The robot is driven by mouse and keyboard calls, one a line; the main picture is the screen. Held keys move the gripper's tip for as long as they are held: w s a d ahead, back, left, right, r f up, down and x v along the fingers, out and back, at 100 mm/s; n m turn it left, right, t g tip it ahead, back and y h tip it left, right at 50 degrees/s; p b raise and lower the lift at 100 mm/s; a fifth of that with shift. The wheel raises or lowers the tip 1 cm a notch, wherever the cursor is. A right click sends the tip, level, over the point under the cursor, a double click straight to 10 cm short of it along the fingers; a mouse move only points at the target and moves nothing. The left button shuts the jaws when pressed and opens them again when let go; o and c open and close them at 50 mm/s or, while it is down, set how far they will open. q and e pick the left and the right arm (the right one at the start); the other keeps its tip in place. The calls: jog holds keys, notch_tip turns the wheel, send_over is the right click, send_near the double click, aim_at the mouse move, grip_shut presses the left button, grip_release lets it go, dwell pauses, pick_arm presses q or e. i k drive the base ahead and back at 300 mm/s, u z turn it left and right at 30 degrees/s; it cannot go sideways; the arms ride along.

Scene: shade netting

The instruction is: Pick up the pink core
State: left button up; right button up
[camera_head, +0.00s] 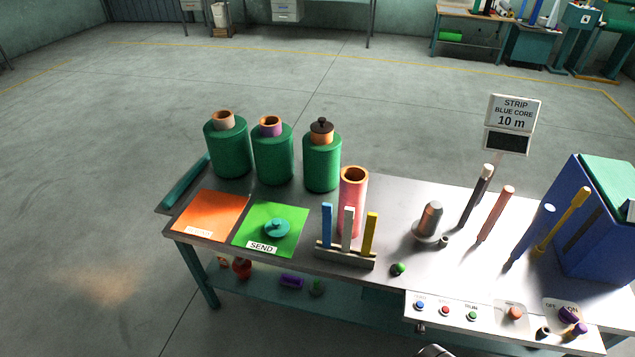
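The pink core (348,213) is a hollow pink tube with an orange-tan rim. It stands upright on the grey metal table (390,207), right of the green rolls. Its lower front is partly hidden by a small rack (345,256) holding upright blue, white and yellow strips.
Three green rolls (228,153) stand at the back left. Orange (207,213) and green SEND (252,236) mats lie in front. Upright rods (495,213), a sign (514,111) and a blue box (588,222) are right. Buttons (420,306) line the front edge.

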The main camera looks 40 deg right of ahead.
aim_at(351, 205)
jog(key=i, duration=1.1)
jog(key=z, duration=2.1)
